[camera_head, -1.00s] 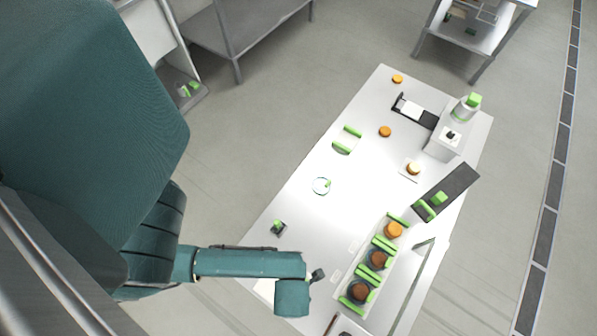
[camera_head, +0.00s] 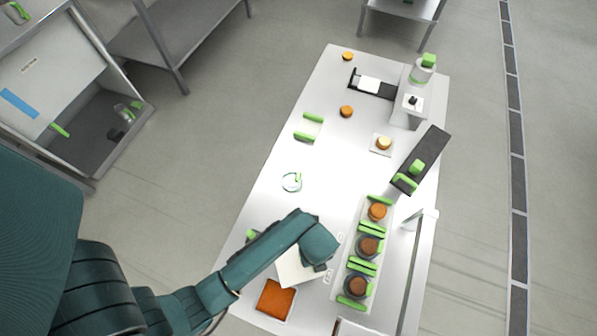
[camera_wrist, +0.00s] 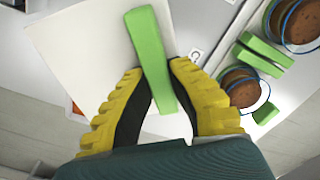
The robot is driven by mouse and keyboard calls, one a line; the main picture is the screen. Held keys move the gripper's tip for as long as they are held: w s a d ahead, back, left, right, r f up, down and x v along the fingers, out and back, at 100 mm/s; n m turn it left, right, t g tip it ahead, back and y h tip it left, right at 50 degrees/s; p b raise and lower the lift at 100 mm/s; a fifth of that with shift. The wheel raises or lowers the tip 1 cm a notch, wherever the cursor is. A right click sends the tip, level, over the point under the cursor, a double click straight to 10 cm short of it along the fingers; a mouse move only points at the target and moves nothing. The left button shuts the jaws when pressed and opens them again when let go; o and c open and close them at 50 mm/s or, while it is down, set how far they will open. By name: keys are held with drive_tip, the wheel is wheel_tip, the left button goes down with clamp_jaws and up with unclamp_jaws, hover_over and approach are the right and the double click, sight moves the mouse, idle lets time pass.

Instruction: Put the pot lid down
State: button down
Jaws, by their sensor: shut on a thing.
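My gripper (camera_wrist: 158,78) is shut on a green bar handle (camera_wrist: 148,42) in the wrist view. The handle lies across a flat white square lid (camera_wrist: 85,45), which I take as the pot lid. In the head view the white lid (camera_head: 292,272) shows below my wrist, tilted against the table's lines. My gripper (camera_head: 318,266) is mostly hidden there by my arm. An open square pan with an orange filling (camera_head: 275,300) stands beside the lid, toward the table's near end. I cannot tell how high the lid is above the table.
A long tray (camera_head: 345,268) with brown rounds and green bars stands right of my gripper. A round clear lid-like thing (camera_head: 291,183) lies on the white table (camera_head: 262,210), farther back. A dark board (camera_head: 428,150) lies at right. The table's middle left is mostly clear.

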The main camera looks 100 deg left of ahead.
drive_tip(key=w+a+f+n+b, duration=0.1)
drive_tip(key=w+a+b, duration=0.1)
drive_tip(key=a, duration=0.5)
drive_tip(key=f+b, duration=0.1)
drive_tip(key=f, duration=0.2)
drive_tip(key=f+b, duration=0.1)
drive_tip(key=f, duration=0.2)
drive_tip(key=f+b, duration=0.1)
drive_tip(key=f, duration=0.3)
drive_tip(key=shift+s+a, duration=0.15)
drive_tip(key=shift+s, duration=0.2)
drive_tip(key=shift+f, duration=0.1)
drive_tip(key=c, duration=1.2)
unclamp_jaws()
drive_tip(key=shift+o, duration=0.2)
wheel_tip(320, 180, up, 12)
drive_tip(key=p, duration=0.3)
